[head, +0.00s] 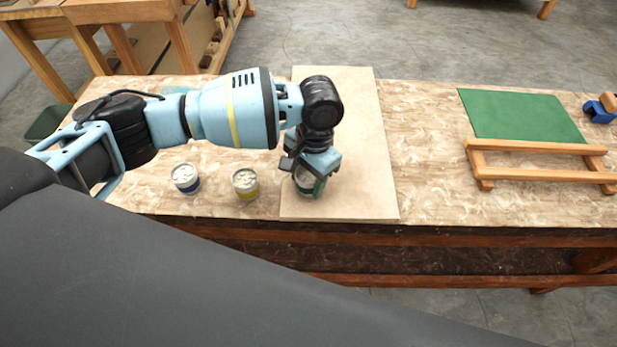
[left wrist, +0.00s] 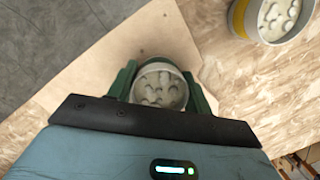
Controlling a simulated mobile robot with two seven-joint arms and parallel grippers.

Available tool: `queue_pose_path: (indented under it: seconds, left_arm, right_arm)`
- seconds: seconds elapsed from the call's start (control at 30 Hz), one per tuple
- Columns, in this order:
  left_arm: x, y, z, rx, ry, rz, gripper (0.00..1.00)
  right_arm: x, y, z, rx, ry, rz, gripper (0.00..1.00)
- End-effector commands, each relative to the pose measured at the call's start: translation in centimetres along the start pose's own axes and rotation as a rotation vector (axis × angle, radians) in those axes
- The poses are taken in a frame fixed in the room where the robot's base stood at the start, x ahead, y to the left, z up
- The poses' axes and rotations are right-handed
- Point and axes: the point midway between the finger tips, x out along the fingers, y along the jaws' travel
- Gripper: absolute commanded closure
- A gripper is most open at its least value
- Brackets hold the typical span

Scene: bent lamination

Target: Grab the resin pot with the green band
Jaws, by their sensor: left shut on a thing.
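The resin pot with the green band (head: 304,186) stands at the front of the pale board, partly hidden by my left gripper (head: 309,177). In the left wrist view its pale, lumpy top (left wrist: 160,88) shows between the two green fingers of the gripper (left wrist: 160,85). The fingers are closed on the pot's sides. I cannot tell whether the pot touches the board or is slightly raised. A pot with a yellow band (head: 246,184) stands left of it, also seen in the left wrist view (left wrist: 272,20). A pot with a blue band (head: 186,178) stands further left. My right gripper is not in view.
The pale board (head: 362,150) lies on the workbench (head: 430,190). To the right are a green mat (head: 522,115), a wooden frame (head: 535,147) and a blue clamp-like tool (head: 600,108). The bench between board and frame is clear.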

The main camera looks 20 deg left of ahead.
Motion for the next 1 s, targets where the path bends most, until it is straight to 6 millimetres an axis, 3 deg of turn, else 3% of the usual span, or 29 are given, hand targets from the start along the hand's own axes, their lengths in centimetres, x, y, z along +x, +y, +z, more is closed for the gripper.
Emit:
queue_pose_path:
  seconds: [0.37,0.57,0.7,1.0]
  left_arm:
    - [-0.3,0.0,0.0,0.0,0.001,0.0,0.74]
    - [-1.9,0.0,0.2,0.0,0.003,0.0,0.74]
    - [-4.0,0.0,0.5,0.0,0.006,0.001,0.74]
    - [-4.0,7.2,3.2,0.008,0.003,0.002,0.74]
  right_arm:
    - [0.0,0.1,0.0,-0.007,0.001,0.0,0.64]
    - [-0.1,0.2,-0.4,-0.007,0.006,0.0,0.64]
    - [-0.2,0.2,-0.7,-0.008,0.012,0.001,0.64]
    - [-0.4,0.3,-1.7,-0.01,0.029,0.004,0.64]
